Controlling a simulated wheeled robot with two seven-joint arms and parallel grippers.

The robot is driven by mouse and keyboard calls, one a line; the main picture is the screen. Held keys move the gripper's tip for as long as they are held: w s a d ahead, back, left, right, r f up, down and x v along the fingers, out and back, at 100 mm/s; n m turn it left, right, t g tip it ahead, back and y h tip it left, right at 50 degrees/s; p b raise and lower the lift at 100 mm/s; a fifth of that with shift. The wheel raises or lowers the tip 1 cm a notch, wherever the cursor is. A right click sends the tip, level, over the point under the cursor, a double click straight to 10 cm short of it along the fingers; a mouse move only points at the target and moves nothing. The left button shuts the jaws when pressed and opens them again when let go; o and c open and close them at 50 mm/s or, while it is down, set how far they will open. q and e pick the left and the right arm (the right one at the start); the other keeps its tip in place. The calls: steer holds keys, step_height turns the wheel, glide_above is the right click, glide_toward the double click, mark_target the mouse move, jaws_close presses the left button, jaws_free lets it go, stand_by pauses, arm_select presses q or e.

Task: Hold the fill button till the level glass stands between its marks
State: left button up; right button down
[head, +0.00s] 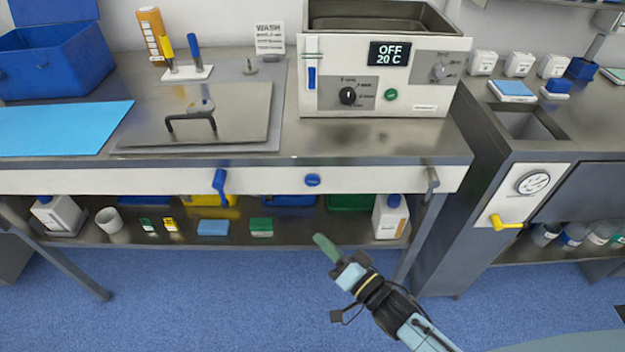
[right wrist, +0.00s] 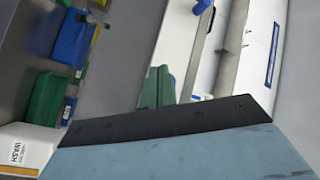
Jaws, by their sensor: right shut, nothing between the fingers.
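The likely fill button is a round blue button (head: 312,180) on the white front rail under the worktop. The likely level glass (head: 311,77) is a narrow upright strip at the left of the white bath's front. Its blue column stands below the thin dark lines (head: 313,55) that look like its marks. My right gripper (head: 325,246) is shut and empty, with green fingertips, in front of the lower shelf. It is below the blue button and apart from it. The green fingers also show in the right wrist view (right wrist: 158,88). My left gripper is out of view.
The bath's display (head: 389,54) reads OFF, 20 C. A blue lever (head: 219,186) and a grey lever (head: 432,179) hang from the rail on either side of the button. Bottles and boxes stand on the lower shelf (head: 330,224). The floor in front is clear.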

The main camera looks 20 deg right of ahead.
mark_target(306, 180)
steer(key=shift+t+y, duration=0.6)
steer(key=shift+y, duration=0.2)
steer(key=r, duration=0.2)
steer(key=a+r, duration=0.1)
steer(key=r, duration=0.2)
steer(key=shift+a+r, duration=0.3)
steer(key=shift+r, duration=0.05)
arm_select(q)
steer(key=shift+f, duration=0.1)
arm_select(e)
steer(key=shift+w, duration=0.1)
